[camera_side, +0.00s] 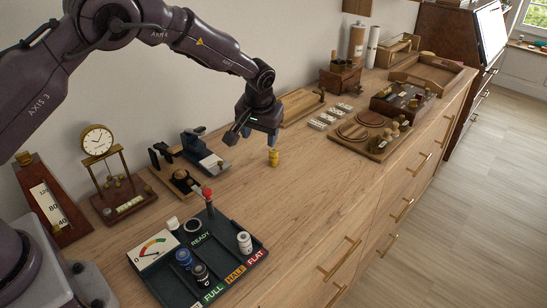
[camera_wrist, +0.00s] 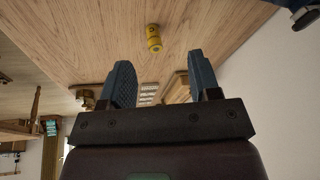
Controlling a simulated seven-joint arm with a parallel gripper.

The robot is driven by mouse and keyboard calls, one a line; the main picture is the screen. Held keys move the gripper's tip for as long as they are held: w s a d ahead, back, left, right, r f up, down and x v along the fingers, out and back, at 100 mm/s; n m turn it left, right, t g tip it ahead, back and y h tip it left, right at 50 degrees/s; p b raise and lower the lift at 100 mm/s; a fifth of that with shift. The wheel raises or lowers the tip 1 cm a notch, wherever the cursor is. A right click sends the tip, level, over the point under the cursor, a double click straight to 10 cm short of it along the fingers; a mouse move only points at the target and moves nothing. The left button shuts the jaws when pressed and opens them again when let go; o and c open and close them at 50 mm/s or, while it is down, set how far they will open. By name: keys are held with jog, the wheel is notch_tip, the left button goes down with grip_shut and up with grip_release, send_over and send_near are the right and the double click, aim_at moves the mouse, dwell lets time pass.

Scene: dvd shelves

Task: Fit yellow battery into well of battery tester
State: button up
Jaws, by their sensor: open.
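The battery tester (camera_side: 226,250) is a dark tray at the front left of the side view, with a gauge, a red-topped post and coloured labels reading FULL, HALF and FLAT.
A clock on a stand (camera_side: 101,160) and a tilted scale board (camera_side: 51,208) stand near the wall. A grey-topped device (camera_side: 206,157) lies left of the gripper. A wooden game board (camera_side: 368,137) and domino tiles (camera_side: 330,117) lie further right. The counter between battery and front edge is clear.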

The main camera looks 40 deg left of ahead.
aim_at(274, 149)
jog(key=w+r+n+t, duration=0.1)
jog(key=w+r+t, duration=0.1)
jog(key=w, duration=0.2)
jog(key=shift+n, duration=0.4)
jog(key=x, duration=0.8)
jog(key=s+x, duration=0.1)
jog(key=x, duration=0.3)
jog(key=shift+w+f, duration=0.15)
jog(key=shift+f, duration=0.4)
jog(key=shift+c, duration=0.5)
grip_shut()
